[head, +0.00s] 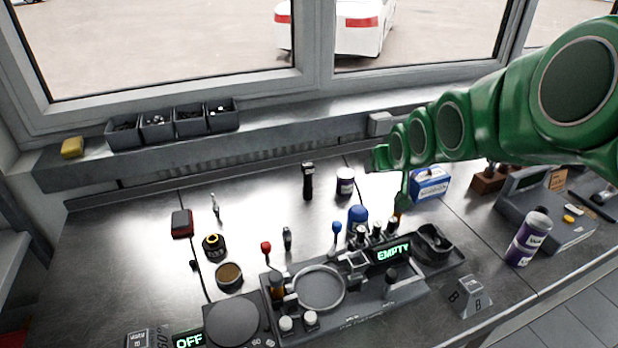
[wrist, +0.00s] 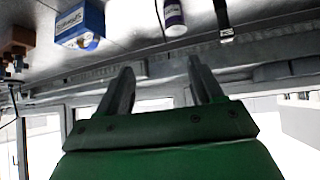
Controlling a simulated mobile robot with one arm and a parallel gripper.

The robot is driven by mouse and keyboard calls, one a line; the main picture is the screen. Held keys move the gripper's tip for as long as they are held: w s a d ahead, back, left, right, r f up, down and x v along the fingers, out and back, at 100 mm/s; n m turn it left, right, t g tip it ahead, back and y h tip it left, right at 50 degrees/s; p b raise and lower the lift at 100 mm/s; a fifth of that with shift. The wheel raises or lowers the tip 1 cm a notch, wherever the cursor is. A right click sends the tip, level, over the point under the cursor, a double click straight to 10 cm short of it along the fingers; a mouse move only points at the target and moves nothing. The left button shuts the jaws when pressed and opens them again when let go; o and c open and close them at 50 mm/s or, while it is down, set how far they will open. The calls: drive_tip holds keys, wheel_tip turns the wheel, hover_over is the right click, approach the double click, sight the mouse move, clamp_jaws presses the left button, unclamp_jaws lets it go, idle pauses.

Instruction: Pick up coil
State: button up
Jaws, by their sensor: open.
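I cannot tell for sure which piece is the coil. A black upright piece with a thicker top (head: 308,182) stands at the back middle of the bench; it may be the coil. A similar dark piece shows at the top of the wrist view (wrist: 222,20). A smaller dark piece (head: 287,238) stands nearer the front. My gripper (wrist: 160,78) is open, with nothing between its two fingers. In the head view my green arm comes in from the right, and its end is right of the black piece, apart from it.
A purple-and-white can (head: 345,182) stands just right of the black piece. A blue box (head: 430,184) is further right. A console with a round dish (head: 320,288) and an "EMPTY" display (head: 393,252) fills the front. Grey bins (head: 190,122) stand on the window ledge.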

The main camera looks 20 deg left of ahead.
drive_tip(key=w+a+n+t+y, duration=0.1)
drive_tip(key=w+a+n+y, duration=0.2)
drive_tip(key=a, duration=0.9)
drive_tip(key=y, duration=0.2)
hover_over(310, 168)
drive_tip(key=s+d, duration=0.2)
drive_tip(key=s, duration=0.1)
drive_tip(key=shift+t, duration=0.3)
drive_tip(key=f, duration=1)
drive_tip(key=shift+w+d, duration=0.25)
drive_tip(key=shift+d, duration=0.05)
drive_tip(key=shift+x, duration=3.8)
drive_tip(key=shift+s+a, duration=0.1)
